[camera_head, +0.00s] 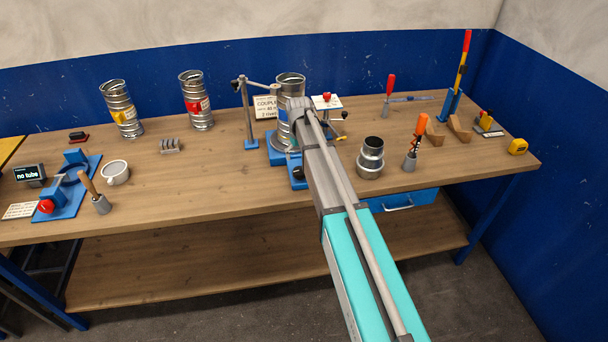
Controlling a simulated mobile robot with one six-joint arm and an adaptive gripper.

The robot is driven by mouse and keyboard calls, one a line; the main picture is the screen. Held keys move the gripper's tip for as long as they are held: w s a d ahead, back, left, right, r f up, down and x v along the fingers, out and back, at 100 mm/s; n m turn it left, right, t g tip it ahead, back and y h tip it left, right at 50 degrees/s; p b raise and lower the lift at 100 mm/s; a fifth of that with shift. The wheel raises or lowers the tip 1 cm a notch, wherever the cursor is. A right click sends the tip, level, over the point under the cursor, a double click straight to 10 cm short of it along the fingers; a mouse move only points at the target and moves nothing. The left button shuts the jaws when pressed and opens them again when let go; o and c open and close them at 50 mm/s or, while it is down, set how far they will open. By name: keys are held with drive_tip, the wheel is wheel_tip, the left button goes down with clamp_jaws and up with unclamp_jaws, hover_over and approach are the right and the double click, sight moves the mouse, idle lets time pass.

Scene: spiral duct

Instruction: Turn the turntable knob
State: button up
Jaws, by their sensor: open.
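A blue-based turntable (276,157) stands at the middle of the bench, with a shiny spiral duct tube (290,82) upright on it and a blue band on the tube. A small blue block with a dark round top (297,173), which may be the turntable knob, sits at its front, partly behind my arm. My gripper (298,112) is at the far end of my arm, in front of the tube. My own arm covers most of it, so its fingertips and any contact are hidden. It is open.
A post with a side arm (248,115) stands left of the turntable. A red knob (327,97) on a white plate is behind right. A metal coupler (370,158) and an orange-handled tool (411,150) stand to the right. The bench front between cup (116,173) and turntable is clear.

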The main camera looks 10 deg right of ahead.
sight(300, 170)
drive_tip(key=shift+f+b, duration=3.3)
drive_tip(key=shift+f, duration=0.3)
drive_tip(key=c, duration=1)
drive_tip(key=shift+o, duration=0.2)
drive_tip(key=shift+d, duration=0.35)
drive_tip(key=shift+a, duration=0.25)
drive_tip(key=shift+c, duration=0.3)
